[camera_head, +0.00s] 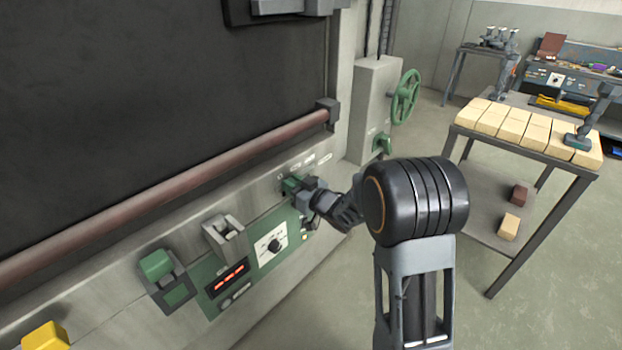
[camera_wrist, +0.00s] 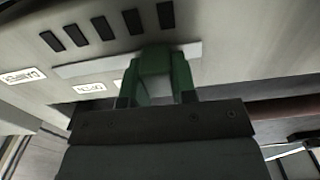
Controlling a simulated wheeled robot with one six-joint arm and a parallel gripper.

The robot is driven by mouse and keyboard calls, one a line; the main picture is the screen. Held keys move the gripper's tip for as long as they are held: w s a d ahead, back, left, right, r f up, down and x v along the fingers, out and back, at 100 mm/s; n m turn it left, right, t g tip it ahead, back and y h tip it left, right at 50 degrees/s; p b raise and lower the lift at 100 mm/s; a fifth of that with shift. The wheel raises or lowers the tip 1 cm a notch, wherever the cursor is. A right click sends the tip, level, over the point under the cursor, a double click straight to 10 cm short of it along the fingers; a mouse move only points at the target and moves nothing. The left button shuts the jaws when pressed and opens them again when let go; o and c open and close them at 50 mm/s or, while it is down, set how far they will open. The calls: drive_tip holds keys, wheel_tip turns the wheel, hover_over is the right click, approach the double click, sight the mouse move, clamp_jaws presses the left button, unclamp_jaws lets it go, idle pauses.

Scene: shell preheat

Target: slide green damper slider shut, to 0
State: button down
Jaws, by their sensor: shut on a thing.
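The green damper slider (camera_wrist: 160,72) stands out from a pale slot plate (camera_wrist: 88,66) on the furnace's front panel. It sits toward the right end of that plate in the wrist view. My gripper (camera_wrist: 158,98) is shut on the slider, with a finger at each side of it. In the head view my gripper (camera_head: 306,190) reaches the panel from the right and covers most of the slider (camera_head: 291,184). The slider's scale marks are too small to read there.
A green control panel (camera_head: 212,270) with a dial (camera_head: 273,246) and a red display lies left of my gripper. A green handwheel (camera_head: 405,97) is behind to the right. A table with pale bricks (camera_head: 515,125) stands at the right, with open floor before it.

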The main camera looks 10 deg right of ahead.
drive_tip(key=shift+s+a, duration=0.7)
drive_tip(key=shift+a, duration=0.3)
drive_tip(key=c, duration=0.9)
unclamp_jaws()
drive_tip(key=shift+s, duration=0.1)
drive_tip(key=shift+s+d, duration=0.2)
drive_tip(key=shift+d, duration=0.1)
drive_tip(key=v, duration=1.3)
drive_tip(key=shift+s+b, duration=0.1)
drive_tip(key=shift+b, duration=0.3)
